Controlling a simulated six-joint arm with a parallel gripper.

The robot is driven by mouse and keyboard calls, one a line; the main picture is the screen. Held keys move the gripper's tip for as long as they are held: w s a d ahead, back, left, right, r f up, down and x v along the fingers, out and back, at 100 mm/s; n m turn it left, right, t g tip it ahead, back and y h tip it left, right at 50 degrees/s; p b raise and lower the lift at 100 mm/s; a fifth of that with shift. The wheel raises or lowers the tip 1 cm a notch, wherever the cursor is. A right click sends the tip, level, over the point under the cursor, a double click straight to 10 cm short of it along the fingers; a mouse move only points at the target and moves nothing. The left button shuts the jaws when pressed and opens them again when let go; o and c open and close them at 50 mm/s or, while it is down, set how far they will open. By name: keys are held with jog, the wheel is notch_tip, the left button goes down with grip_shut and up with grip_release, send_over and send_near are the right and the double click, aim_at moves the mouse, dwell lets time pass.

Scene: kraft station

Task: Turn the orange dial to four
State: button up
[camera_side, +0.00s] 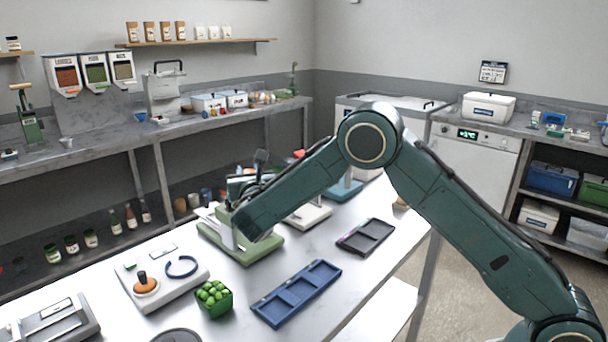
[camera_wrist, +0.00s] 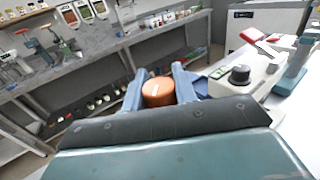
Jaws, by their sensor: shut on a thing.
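The orange dial (camera_wrist: 157,93) is a short round knob with a pale mark on its top. It shows in the wrist view between the two blue fingers of my gripper (camera_wrist: 159,82), which is shut on it. In the side view my gripper is over a pale green device (camera_side: 262,247), and my forearm hides the fingertips and the dial. The scale around the dial and its numbers are not readable, so I cannot tell which number the mark points to.
Left of the green device stands a white panel (camera_side: 167,298) with an orange disc, dark peg and blue arc. A green box (camera_side: 215,310) of green items, a blue tray (camera_side: 296,306) and a dark tray (camera_side: 365,250) lie nearby. A white device with a black knob (camera_wrist: 239,75) is close right.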

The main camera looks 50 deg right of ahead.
jog(key=shift+s+d+m+g+h, duration=0.1)
jog(key=shift+m+g+h, duration=1.1)
jog(key=shift+h, duration=0.1)
jog(key=shift+s+d+m+g+h, duration=0.1)
jog(key=shift+m+g+h, duration=1)
jog(key=shift+g+h, duration=0.15)
jog(key=shift+d+m+g+h, duration=0.1)
jog(key=shift+m+g+h, duration=0.3)
jog(key=shift+g, duration=0.15)
jog(key=o, duration=1)
jog(key=shift+n+t+y, duration=1.15)
jog(key=shift+n+t, duration=0.05)
jog(key=shift+t, duration=0.3)
